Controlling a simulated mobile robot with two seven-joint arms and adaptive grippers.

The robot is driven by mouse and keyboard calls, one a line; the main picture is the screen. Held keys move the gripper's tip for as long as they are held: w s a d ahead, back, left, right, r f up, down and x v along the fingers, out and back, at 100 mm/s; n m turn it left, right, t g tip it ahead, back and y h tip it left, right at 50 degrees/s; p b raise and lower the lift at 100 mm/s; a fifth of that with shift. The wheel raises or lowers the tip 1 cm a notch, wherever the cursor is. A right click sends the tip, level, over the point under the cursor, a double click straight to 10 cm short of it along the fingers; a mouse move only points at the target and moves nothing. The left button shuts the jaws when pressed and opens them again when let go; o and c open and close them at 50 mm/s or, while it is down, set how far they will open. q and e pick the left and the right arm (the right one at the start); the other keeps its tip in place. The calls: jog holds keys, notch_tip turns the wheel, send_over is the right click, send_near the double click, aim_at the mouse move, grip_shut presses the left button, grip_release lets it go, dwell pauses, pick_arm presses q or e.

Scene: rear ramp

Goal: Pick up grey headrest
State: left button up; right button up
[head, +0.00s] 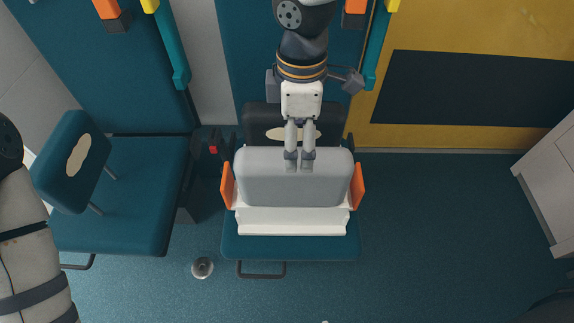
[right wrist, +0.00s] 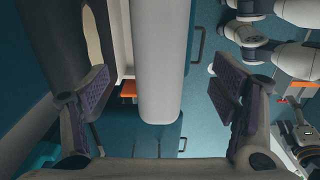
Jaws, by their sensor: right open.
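The grey headrest (head: 295,180) is a wide, rounded block at the middle of the head view. It sits upright at the back of a white folded piece (head: 292,222) on a teal seat. In the right wrist view the headrest (right wrist: 158,65) shows as a pale upright slab between the fingers. My right gripper (head: 299,160) is over the headrest's middle from behind and above. Its purple-padded fingers (right wrist: 160,95) are open, one each side of the headrest, with gaps showing. My left arm shows at the left edge, but its gripper is out of view.
A dark backrest (head: 262,115) with a beige oval stands close behind the headrest. Orange armrests (head: 358,187) flank it. A teal seat (head: 130,195) with its own headrest (head: 72,160) is at left. A small round floor fitting (head: 202,267) lies in front. Floor at right is clear.

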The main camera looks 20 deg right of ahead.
aim_at(293, 190)
notch_tip(293, 190, down, 8)
jog(key=shift+a+f+b, duration=0.25)
jog(key=shift+b, duration=0.1)
jog(key=shift+w+r, duration=0.1)
grip_shut()
